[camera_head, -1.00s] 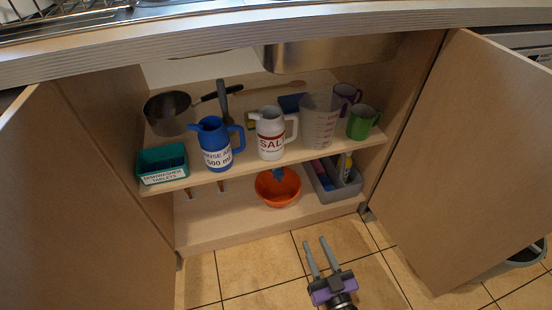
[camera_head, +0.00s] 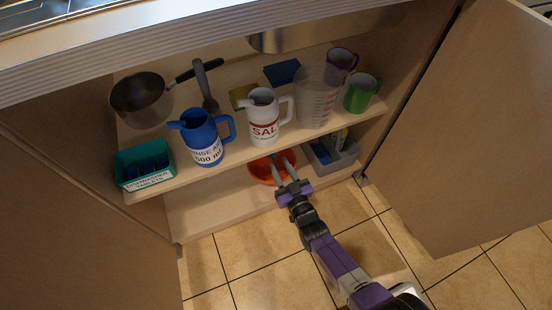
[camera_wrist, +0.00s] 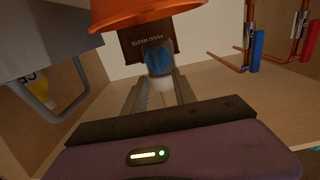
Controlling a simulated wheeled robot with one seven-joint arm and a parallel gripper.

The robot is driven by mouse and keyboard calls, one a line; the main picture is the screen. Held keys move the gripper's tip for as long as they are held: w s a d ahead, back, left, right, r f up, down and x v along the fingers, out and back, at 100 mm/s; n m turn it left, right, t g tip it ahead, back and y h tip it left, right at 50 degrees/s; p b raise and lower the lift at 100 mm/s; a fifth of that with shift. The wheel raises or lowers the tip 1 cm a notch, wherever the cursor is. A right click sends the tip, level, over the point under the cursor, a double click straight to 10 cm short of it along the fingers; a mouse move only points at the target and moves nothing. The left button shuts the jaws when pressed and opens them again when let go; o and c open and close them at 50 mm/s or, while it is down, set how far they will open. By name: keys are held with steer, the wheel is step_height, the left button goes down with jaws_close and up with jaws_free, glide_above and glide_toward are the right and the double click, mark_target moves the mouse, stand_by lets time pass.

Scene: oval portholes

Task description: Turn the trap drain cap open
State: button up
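The trap drain cap is a blue knob (camera_wrist: 158,60), seen in the wrist view in a grey surround, just beyond and between my fingertips. Whether the fingers touch it is not clear. In the head view the shelf and my gripper hide it. My gripper (camera_head: 281,162) reaches low into the cabinet over the orange bowl, its two fingers apart. In the wrist view my gripper (camera_wrist: 160,84) is open, with a finger on either side of the line to the cap.
The orange bowl (camera_head: 259,172) is close to my fingers. A grey caddy (camera_head: 338,163) stands right of it. Above, the shelf holds a blue jug (camera_head: 201,135), a white jug (camera_head: 263,108) and other items. The wrist view shows a brown food-waste box (camera_wrist: 135,42) and red and blue valve handles (camera_wrist: 256,50).

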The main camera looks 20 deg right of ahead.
mark_target(275, 156)
steer(key=shift+w+b, duration=0.35)
steer(key=shift+w, duration=1.35)
jaws_close()
